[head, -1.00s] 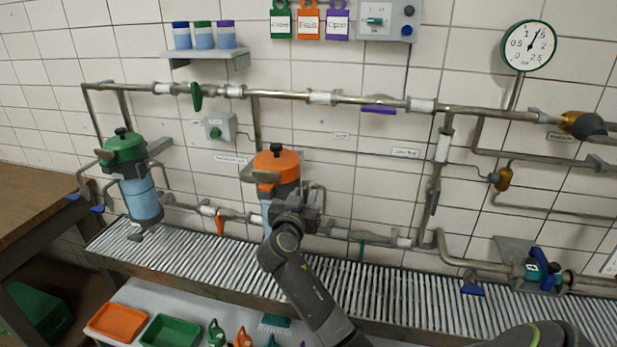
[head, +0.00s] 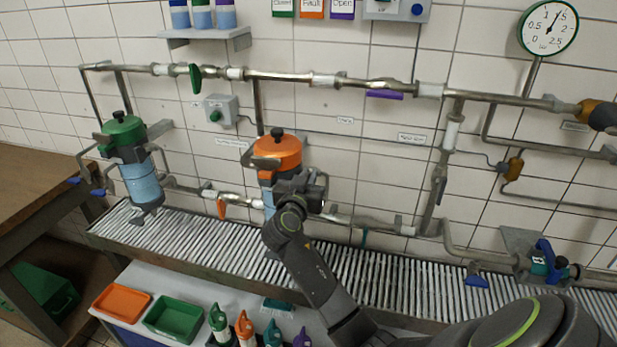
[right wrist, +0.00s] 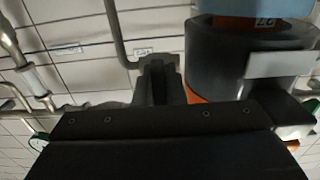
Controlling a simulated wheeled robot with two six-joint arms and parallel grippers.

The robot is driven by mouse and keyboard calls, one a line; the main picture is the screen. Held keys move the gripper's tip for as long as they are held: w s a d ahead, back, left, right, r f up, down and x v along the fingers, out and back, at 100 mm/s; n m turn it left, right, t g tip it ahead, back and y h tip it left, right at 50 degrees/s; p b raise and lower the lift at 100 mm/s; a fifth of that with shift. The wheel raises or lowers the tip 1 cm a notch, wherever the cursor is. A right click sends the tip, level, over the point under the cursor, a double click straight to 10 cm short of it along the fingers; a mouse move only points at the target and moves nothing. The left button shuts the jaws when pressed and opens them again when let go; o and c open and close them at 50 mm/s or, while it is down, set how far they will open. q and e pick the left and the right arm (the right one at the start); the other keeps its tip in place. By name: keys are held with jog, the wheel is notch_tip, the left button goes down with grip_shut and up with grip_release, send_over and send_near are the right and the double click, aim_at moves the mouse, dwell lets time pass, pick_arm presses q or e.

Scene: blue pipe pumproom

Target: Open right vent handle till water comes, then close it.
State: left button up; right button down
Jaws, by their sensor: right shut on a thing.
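The orange-lidded filter vessel (head: 278,152) stands at the wall in the middle of the head view. My right gripper (head: 309,190) is at the right side of this vessel, just below its lid, shut on the right vent handle. The gripper and wrist hide the handle, so its angle cannot be told. In the right wrist view, the vessel's dark collar (right wrist: 245,62) fills the upper right, close to the gripper. No running water shows. My left gripper is out of view.
A green-lidded vessel (head: 124,132) stands further left. Pipes with a purple handle (head: 384,95) and an orange handle (head: 221,208) run along the wall. A slatted grate (head: 200,236) lies below. A round gauge (head: 548,28) hangs at the upper right.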

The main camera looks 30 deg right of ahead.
jog(key=shift+n, duration=0.4)
jog(key=n, duration=0.2)
jog(key=shift+n+b, duration=0.3)
jog(key=shift+b, duration=0.05)
jog(key=shift+w+a+n, duration=0.1)
jog(key=shift+w+n, duration=0.05)
jog(key=shift+n, duration=2.15)
jog(key=c, duration=1.5)
grip_release()
jog(key=shift+f, duration=0.15)
